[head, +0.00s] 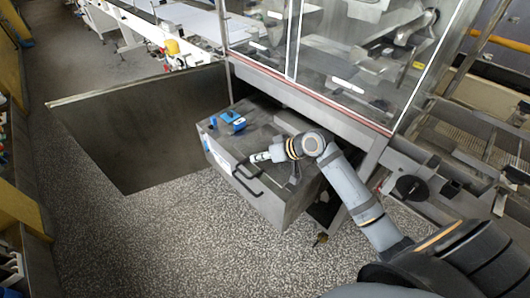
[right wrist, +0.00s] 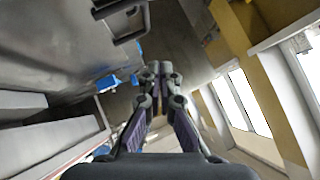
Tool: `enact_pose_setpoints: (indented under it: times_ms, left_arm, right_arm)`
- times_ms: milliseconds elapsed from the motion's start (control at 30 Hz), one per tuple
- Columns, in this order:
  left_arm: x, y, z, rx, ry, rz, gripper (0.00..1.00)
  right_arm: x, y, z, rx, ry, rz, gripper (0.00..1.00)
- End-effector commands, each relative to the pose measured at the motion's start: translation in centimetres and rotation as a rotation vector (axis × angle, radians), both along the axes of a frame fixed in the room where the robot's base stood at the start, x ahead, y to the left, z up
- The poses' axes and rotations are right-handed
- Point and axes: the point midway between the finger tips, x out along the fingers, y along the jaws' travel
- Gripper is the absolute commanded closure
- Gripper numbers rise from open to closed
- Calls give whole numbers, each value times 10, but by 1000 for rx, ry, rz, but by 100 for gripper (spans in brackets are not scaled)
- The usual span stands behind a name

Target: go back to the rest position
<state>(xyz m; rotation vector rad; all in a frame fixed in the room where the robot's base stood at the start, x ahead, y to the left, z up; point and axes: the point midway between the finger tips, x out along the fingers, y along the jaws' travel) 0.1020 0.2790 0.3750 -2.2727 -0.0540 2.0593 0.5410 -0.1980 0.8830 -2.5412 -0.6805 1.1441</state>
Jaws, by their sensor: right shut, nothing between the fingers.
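My right arm comes in from the lower right of the head view and reaches over a grey metal cabinet (head: 265,197). My right gripper (head: 257,157) is small there, above the cabinet's top near its front edge and close to the black handle (head: 247,181). In the right wrist view my right gripper (right wrist: 160,72) has its fingertips together with nothing between them. A dark handle (right wrist: 120,12) shows at the top of that view, apart from the fingers. My left gripper is in neither view.
Blue items (head: 233,120) lie on the cabinet's top. Behind it stands a machine with clear panels (head: 340,60). A mesh conveyor (head: 475,130) is at the right. Speckled floor (head: 190,245) is clear at the front.

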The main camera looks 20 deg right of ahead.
Motion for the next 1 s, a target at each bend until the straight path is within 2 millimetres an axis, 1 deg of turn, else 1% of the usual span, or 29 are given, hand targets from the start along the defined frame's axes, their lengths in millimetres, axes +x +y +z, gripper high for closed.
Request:
enact_pose_setpoints:
  times_ms: [67, 100, 267, 400, 667, 767, 800, 867, 900, 1000]
  left_arm:
    - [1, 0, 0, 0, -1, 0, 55]
    - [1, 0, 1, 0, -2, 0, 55]
    - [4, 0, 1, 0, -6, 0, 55]
    - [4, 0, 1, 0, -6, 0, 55]
    - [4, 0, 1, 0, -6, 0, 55]
    - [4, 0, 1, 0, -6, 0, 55]
    - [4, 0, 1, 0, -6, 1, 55]
    - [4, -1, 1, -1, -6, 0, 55]
    - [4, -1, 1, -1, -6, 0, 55]
    - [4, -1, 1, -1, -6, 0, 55]
  right_arm:
    - [-11, -6, 10, -6, 2, 4, 100]
    - [-13, -9, 14, -6, -2, 1, 100]
    - [-21, -13, 24, 0, -1, 1, 100]
    - [-23, -13, 26, 2, -1, 1, 100]
    - [-24, -12, 25, 0, 0, 2, 100]
    - [-40, -5, 6, -46, 23, 10, 100]
    - [-52, -1, -7, -85, 41, 13, 100]
    - [-73, 2, -26, -154, 70, 13, 100]
    - [-88, 3, -38, -203, 91, 8, 100]
    - [-122, 0, -58, -311, 143, -16, 100]
